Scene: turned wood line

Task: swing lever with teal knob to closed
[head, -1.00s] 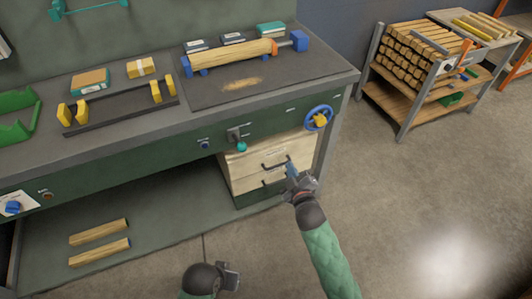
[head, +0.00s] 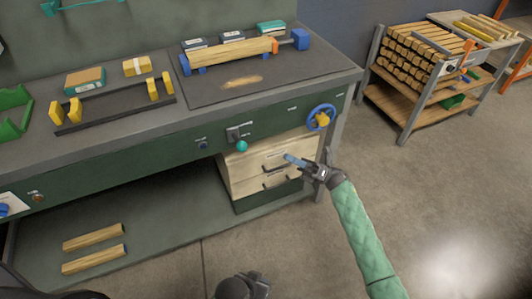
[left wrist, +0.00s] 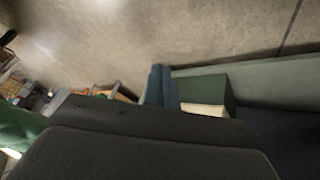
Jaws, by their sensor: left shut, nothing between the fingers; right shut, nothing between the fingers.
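The lever's teal knob (head: 242,146) hangs just below its dark mount (head: 235,133) on the green front panel of the bench. My right gripper (head: 292,160) is shut and empty, in front of the drawers, to the right of and slightly below the knob. It points left and does not touch the knob. My left gripper (head: 262,284) is low at the bottom edge of the head view, well below the lever. Its blue fingers (left wrist: 161,86) are together and empty in the left wrist view, where the lever does not show.
Cream drawers (head: 250,163) with dark handles sit under the panel. A lathe (head: 228,55) holds wood on the benchtop (head: 205,92). The floor in front is clear.

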